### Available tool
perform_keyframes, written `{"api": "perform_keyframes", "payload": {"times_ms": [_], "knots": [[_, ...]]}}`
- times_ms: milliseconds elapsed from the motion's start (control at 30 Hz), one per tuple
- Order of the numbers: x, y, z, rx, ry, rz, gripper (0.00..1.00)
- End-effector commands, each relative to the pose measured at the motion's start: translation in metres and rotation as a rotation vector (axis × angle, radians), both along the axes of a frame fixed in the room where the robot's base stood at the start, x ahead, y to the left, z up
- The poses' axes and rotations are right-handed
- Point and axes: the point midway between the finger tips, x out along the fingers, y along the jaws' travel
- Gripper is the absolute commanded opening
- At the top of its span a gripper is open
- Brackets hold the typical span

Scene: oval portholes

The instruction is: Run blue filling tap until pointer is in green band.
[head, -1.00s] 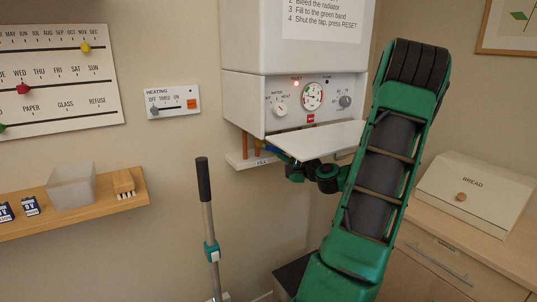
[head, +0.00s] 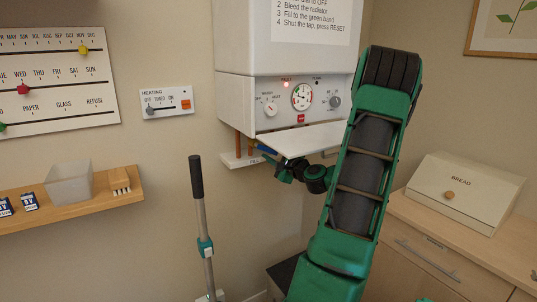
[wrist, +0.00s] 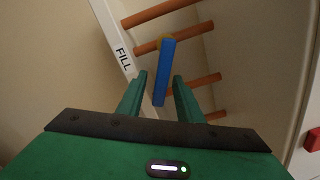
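The blue tap (wrist: 164,72) sits on a copper pipe beside the white FILL strip (wrist: 123,55) in the wrist view. A bit of its blue shows under the boiler in the head view (head: 267,149). My gripper (wrist: 160,88) is open, with one finger on each side of the blue handle; gaps show on both sides. In the head view the white flap partly hides my gripper. The round pressure gauge (head: 302,96) is on the boiler front (head: 250,97). It shows green and red marks, but its pointer is too small to read.
A red lamp (head: 287,84) glows above the gauge; a red button (head: 301,118) is below it. The flap (head: 305,139) juts out over my wrist. Several copper pipes (wrist: 160,12) run near the tap. A grey-poled stick (head: 204,220) stands in front at the left.

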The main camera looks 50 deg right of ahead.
Motion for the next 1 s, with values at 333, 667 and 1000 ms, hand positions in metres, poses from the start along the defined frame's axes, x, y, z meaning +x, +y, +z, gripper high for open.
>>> {"api": "perform_keyframes", "payload": {"times_ms": [333, 667, 1000], "knots": [[-0.025, 0.008, 0.000, 0.002, -0.001, -0.002, 0.33], [-0.081, 0.028, 0.000, 0.001, 0.000, -0.003, 0.33], [-0.101, 0.036, -0.001, 0.000, 0.001, 0.000, 0.33]]}}
